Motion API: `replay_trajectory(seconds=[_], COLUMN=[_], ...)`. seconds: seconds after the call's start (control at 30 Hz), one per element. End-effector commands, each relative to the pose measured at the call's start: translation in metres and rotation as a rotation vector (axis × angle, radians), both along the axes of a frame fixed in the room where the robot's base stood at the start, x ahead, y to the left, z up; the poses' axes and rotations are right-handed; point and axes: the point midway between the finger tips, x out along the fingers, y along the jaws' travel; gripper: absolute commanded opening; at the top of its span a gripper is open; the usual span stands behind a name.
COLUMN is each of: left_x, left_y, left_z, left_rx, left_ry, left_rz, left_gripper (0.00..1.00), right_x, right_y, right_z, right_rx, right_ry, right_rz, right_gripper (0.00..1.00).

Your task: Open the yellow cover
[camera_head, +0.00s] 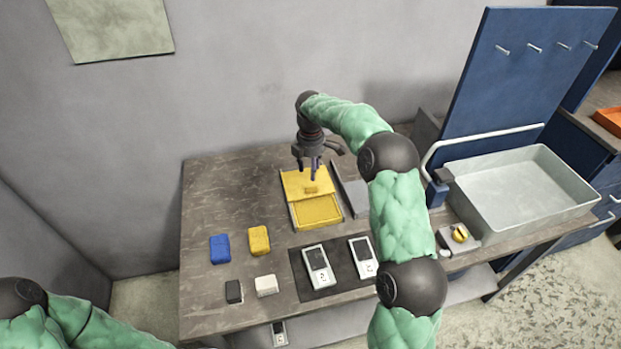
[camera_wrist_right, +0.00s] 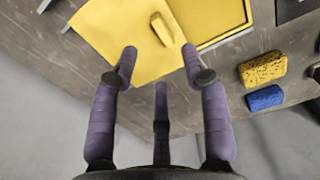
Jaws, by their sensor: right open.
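The yellow cover (camera_head: 293,184) lies over the far part of a shallow yellow tray (camera_head: 318,211) on the table. The tray's near part shows uncovered. A small raised yellow handle (camera_head: 311,188) stands on the cover. In the right wrist view, the cover (camera_wrist_right: 115,35) and its handle (camera_wrist_right: 161,29) lie just beyond my fingertips. My right gripper (camera_head: 308,172) is above the cover's far part, pointing down. Its purple fingers (camera_wrist_right: 158,52) are spread and empty, with the handle ahead of the gap between them. My left gripper is out of view.
A grey block (camera_head: 354,197) stands right of the tray. Blue (camera_head: 220,249) and yellow (camera_head: 259,240) sponges lie left. White handheld devices (camera_head: 319,267) sit on a dark mat in front. A grey sink basin (camera_head: 520,190) is at right.

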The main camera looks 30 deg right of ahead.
Motion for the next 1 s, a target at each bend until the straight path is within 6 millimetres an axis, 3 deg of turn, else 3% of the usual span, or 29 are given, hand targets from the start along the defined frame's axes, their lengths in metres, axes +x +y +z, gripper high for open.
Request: replay_trajectory(seconds=[0.1,0.3,0.87,1.0], left_x=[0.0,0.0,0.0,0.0], left_y=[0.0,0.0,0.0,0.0], left_z=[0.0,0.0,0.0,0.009], left_rx=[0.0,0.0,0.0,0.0], left_ry=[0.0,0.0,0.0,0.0], left_rz=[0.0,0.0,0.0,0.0], left_gripper=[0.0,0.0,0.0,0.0], right_x=[0.0,0.0,0.0,0.0], right_y=[0.0,0.0,0.0,0.0], right_z=[0.02,0.037,0.039,0.048], right_rx=[0.001,0.001,0.0,0.0], right_ry=[-0.002,-0.001,0.0,0.0], right_rz=[0.0,-0.001,-0.001,-0.001], right_gripper=[0.46,0.46,0.46,0.46])
